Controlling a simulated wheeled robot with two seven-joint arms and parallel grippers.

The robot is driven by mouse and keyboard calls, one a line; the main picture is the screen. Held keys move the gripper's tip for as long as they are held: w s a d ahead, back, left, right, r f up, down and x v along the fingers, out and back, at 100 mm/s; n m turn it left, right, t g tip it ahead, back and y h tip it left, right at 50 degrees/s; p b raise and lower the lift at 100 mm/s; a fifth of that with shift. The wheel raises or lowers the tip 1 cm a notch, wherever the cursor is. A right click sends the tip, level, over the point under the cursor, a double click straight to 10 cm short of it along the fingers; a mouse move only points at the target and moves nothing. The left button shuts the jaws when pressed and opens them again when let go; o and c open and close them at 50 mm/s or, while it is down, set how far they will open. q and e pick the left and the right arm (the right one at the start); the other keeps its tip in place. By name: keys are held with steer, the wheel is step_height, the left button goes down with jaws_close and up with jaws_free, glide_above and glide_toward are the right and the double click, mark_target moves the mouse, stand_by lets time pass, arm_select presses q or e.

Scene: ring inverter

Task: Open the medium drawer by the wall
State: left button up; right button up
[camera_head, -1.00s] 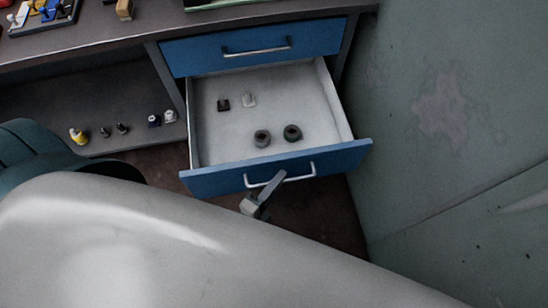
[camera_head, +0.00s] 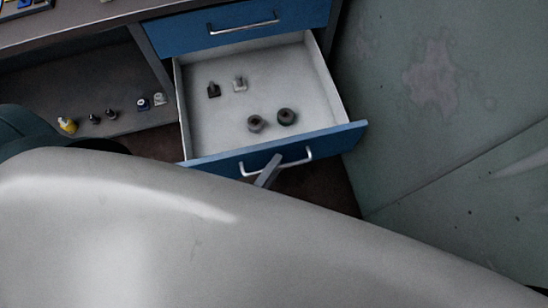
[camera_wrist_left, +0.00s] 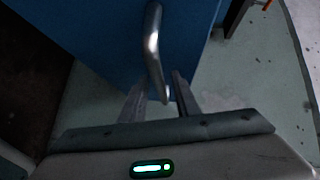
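The blue-fronted drawer (camera_head: 220,163) under a shut blue drawer, beside the wall, stands well open. Its pale interior shows. Its metal bar handle (camera_head: 297,161) is on the front. In the head view one grey finger of my left gripper (camera_head: 268,171) shows at the handle's left part; my arm hides the rest. In the left wrist view the handle (camera_wrist_left: 153,45) reaches down between the two fingers of my left gripper (camera_wrist_left: 160,95). The fingers are apart, with gaps beside the bar. Whether one touches it I cannot tell. My right gripper is not in view.
Small dark and pale parts lie in the drawer, including a round dark part (camera_head: 287,116). The shut upper drawer (camera_head: 240,28) is above. A green wall (camera_head: 430,110) stands close on the right. Several small items, including a yellow one (camera_head: 67,125), sit on the shelf at left.

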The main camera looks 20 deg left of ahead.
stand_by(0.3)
